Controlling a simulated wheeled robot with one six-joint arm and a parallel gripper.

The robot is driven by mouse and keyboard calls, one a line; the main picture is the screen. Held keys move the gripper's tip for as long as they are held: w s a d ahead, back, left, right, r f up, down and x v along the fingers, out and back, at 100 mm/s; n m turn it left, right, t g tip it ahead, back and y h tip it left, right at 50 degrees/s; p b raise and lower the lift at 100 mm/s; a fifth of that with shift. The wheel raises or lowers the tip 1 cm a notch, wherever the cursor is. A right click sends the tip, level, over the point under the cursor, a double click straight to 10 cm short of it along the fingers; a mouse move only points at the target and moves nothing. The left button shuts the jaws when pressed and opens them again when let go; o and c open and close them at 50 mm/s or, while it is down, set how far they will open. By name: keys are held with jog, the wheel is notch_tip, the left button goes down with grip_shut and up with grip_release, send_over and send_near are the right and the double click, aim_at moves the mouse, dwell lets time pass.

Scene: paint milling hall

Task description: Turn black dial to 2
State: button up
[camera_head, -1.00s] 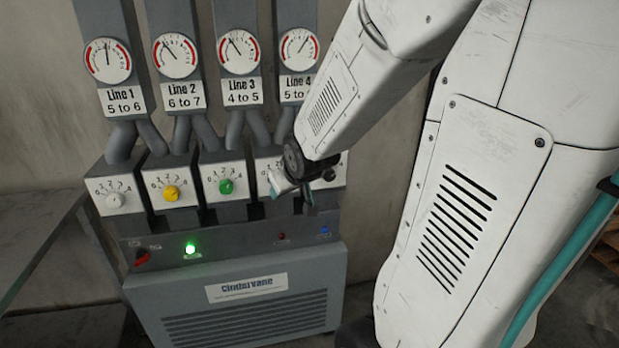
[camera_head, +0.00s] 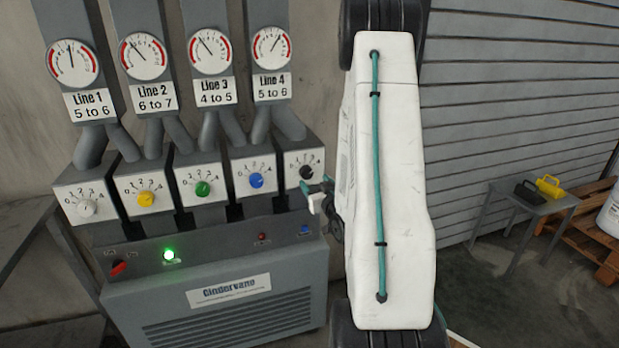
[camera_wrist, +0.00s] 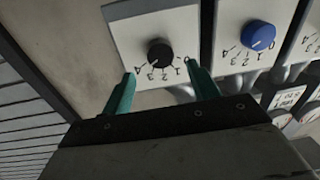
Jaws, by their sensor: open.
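The black dial (camera_head: 306,172) is the rightmost knob on the row of white dial boxes, with a 0 to 4 scale. It also shows in the wrist view (camera_wrist: 160,53), where its scale appears upside down; I cannot clearly read where its pointer stands. My gripper (camera_head: 318,187) is open just in front of and below this dial. In the wrist view, its two teal fingers reach toward the box, one on each side of the dial's lower half in the picture. I cannot tell whether they touch the box.
The blue dial (camera_head: 256,180) is beside the black one, then the green (camera_head: 203,188), yellow (camera_head: 146,199) and white (camera_head: 87,208) dials. Gauges stand above. A red switch (camera_head: 118,267) and a lit green lamp (camera_head: 169,255) sit below. A small table (camera_head: 528,200) is at right.

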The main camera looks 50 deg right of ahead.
aim_at(307, 175)
jog(key=x, duration=0.5)
jog(key=shift+c, duration=0.3)
jog(key=c, duration=0.9)
jog(key=shift+a, duration=0.1)
jog(key=shift+c, duration=0.2)
jog(key=shift+n, duration=0.4)
jog(key=n, duration=0.5)
jog(key=shift+a, duration=0.1)
jog(key=n+g, duration=0.1)
jog(key=n, duration=0.4)
jog(key=shift+n, duration=0.4)
